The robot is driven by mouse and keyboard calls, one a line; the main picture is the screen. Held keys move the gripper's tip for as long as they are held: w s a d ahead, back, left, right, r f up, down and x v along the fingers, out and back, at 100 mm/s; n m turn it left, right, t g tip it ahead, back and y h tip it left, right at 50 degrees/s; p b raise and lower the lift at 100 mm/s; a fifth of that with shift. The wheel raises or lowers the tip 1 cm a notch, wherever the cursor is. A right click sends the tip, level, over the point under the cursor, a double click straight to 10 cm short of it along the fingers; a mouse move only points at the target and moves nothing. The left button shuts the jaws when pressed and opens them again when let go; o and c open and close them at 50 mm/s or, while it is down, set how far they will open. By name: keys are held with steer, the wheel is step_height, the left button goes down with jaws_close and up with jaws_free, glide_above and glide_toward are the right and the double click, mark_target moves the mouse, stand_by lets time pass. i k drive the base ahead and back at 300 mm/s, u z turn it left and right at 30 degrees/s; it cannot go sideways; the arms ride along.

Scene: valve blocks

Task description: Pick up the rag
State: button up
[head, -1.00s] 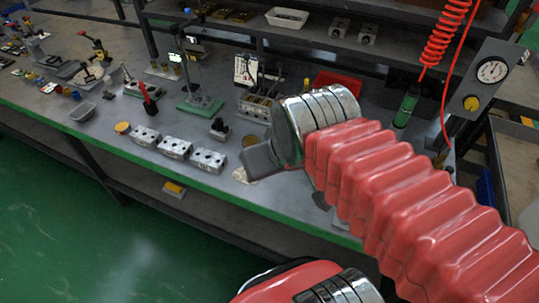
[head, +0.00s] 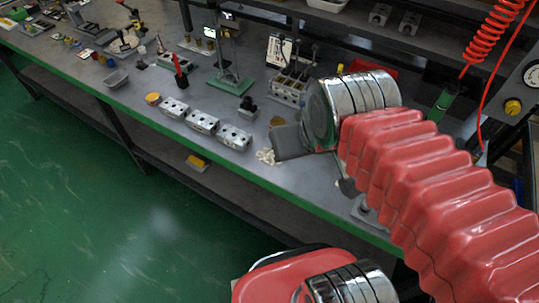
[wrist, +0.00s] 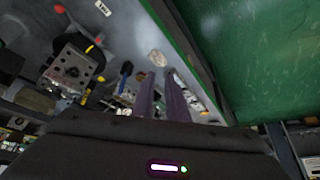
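The rag (head: 267,156) is a small, crumpled, cream-coloured cloth lying on the grey bench near its green front edge. It also shows in the wrist view (wrist: 157,58), just beyond the fingertips. My gripper (head: 285,143) is low over the bench, right beside the rag on its right in the head view; it partly blocks the bench behind. In the wrist view my gripper's two dark fingers (wrist: 160,74) stand apart with a narrow gap and nothing between them. Whether a finger touches the bench or rag cannot be told.
Metal valve blocks (head: 204,122) stand in a row left of the rag. A small black fitting (head: 246,105) and a green-based stand (head: 229,82) are behind. A red coiled hose (head: 497,38) hangs at the right.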

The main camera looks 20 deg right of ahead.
mark_target(266, 156)
steer(key=u, duration=1.35)
steer(key=i, duration=0.4)
steer(key=z, duration=0.55)
